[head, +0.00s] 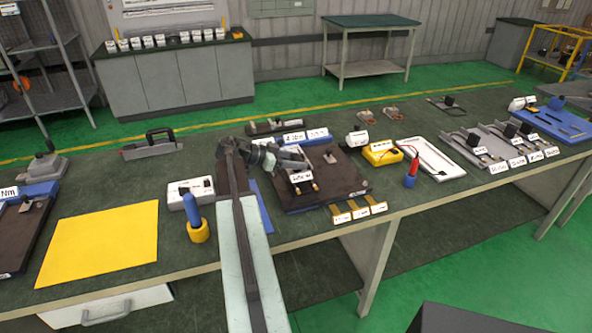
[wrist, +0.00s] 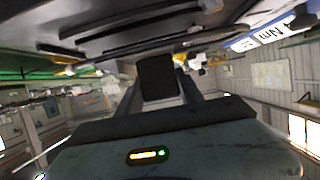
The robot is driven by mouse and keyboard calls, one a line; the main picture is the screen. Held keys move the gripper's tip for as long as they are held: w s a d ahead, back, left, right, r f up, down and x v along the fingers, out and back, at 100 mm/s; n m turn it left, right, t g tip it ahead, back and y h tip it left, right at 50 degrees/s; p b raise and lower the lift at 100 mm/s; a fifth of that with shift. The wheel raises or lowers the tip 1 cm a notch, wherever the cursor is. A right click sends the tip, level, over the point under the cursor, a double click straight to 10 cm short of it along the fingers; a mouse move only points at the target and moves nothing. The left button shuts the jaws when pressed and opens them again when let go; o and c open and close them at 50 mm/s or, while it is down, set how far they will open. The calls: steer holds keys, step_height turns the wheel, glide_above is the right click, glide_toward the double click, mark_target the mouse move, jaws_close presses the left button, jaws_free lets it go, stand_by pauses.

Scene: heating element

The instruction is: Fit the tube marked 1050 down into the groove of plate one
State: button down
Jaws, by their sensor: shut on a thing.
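My gripper (head: 291,160) is over the dark plate (head: 345,181) on the bench. In the wrist view my gripper (wrist: 158,88) is shut on a dark block (wrist: 156,76). The block looks like those on the tubes in the right-hand tray; the rest of the held thing is mostly hidden. A white label (head: 301,177) shows just below my gripper, with thin yellow-tipped ends near it. Its writing is too small to read, so I cannot tell 1050. I cannot make out the groove, or whether the held thing touches the plate.
A grey tray (head: 474,128) with several labelled, dark-blocked tubes lies at right. A white tray (head: 430,157), a yellow meter (head: 382,153) and a red-and-blue tool (head: 411,172) stand nearer. A blue-handled tool (head: 194,217) and a yellow mat (head: 100,242) are left of my arm.

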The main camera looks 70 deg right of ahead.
steer(key=shift+f+b, duration=0.8)
steer(key=shift+f, duration=0.8)
steer(key=c, duration=0.8)
jaws_free()
steer(key=shift+r, duration=0.1)
steer(key=shift+o, duration=0.2)
steer(key=shift+r, duration=0.1)
steer(key=p+v, duration=0.5)
steer(key=v, duration=0.7)
steer(key=shift+s, duration=0.15)
